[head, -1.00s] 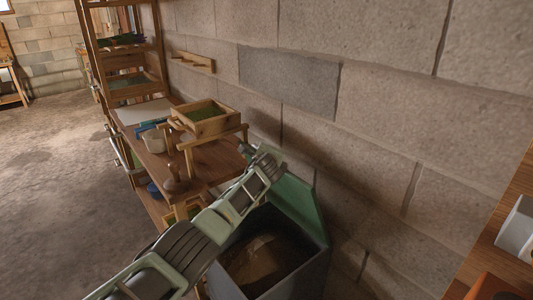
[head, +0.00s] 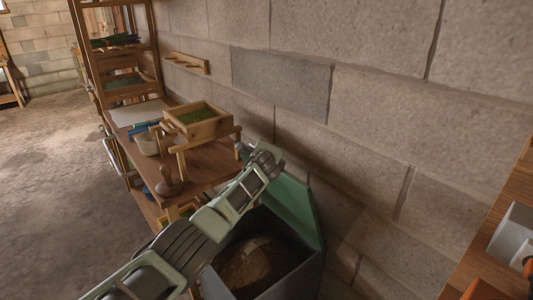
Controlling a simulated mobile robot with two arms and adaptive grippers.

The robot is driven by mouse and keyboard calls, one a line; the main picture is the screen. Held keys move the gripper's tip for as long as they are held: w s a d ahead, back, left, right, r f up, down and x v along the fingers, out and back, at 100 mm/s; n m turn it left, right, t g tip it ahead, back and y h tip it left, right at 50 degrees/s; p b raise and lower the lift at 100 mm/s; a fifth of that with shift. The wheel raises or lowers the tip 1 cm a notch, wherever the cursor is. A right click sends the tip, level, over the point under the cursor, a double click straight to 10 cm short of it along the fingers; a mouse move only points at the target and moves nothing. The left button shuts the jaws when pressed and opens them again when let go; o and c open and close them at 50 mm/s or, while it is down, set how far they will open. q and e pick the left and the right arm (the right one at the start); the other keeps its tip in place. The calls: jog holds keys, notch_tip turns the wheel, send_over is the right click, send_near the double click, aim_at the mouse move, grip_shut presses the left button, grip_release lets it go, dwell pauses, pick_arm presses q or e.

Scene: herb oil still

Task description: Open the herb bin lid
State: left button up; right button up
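The herb bin (head: 303,276) is a grey box at the bottom centre of the head view, against the block wall. Its green lid (head: 297,206) stands raised, tilted up on the wall side, and the dark inside with brown contents (head: 248,262) shows. My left arm comes in from the lower left and crosses over the bin's opening. My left gripper (head: 259,152) is at the far end of the arm, near the lid's upper far edge. I cannot tell whether it touches the lid or how its fingers stand. My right gripper is not in view.
A wooden bench (head: 212,165) stands beyond the bin, holding a wooden tray of herbs (head: 198,122) on a stand, a pale cup (head: 148,143) and a wooden stamp-like tool (head: 168,183). The floor at left is clear.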

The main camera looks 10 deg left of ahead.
pick_arm(q)
jog(key=shift+o, duration=0.5)
jog(key=shift+s, duration=0.15)
jog(key=shift+v, duration=0.95)
jog(key=v, duration=1)
jog(key=shift+r, duration=0.1)
